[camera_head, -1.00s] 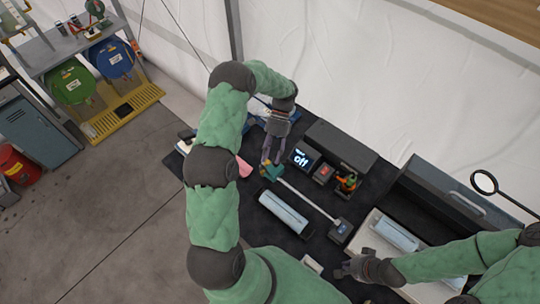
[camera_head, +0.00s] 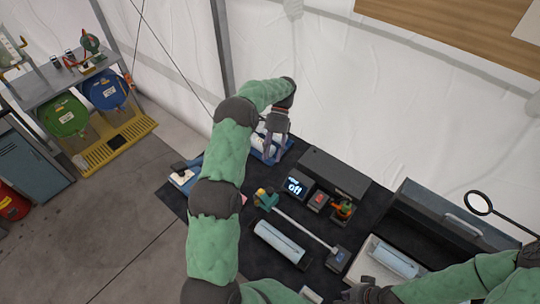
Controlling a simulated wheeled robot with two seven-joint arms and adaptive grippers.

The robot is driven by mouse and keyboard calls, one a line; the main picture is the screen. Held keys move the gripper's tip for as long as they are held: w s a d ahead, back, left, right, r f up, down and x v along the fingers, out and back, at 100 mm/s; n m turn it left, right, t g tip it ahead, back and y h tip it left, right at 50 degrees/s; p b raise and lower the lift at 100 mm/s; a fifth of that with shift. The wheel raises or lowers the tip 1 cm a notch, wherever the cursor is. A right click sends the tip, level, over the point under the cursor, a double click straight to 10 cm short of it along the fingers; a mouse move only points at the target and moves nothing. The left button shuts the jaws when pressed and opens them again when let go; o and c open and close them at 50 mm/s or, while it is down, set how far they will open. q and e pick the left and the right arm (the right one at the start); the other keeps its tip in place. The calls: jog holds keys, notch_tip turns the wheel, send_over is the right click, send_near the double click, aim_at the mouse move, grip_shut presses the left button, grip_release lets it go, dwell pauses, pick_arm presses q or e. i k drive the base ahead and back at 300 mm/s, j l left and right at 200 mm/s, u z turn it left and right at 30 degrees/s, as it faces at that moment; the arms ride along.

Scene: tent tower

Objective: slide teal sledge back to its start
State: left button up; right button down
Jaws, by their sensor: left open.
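The teal sledge (camera_head: 265,197), with a yellow part beside it, sits at the upper left end of a thin pale rail (camera_head: 305,229). The rail runs down right to a dark grey block (camera_head: 338,258) with a small light face. My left gripper (camera_head: 270,154) is open, above and apart from the sledge, over a blue tray with white items at the back of the table. Nothing shows clearly between its fingers. My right gripper (camera_head: 349,296) is at the bottom edge, partly cut off, and its finger opening cannot be made out.
A display reading "off" (camera_head: 295,187), a box with a red button (camera_head: 317,200) and an orange-green item (camera_head: 343,210) stand right of the sledge. A pale cylinder in a dark holder (camera_head: 280,240) lies below the rail. A grey case (camera_head: 450,220) and magnifier (camera_head: 478,203) are at right.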

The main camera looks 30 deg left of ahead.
aim_at(269, 197)
jog(key=k, duration=1)
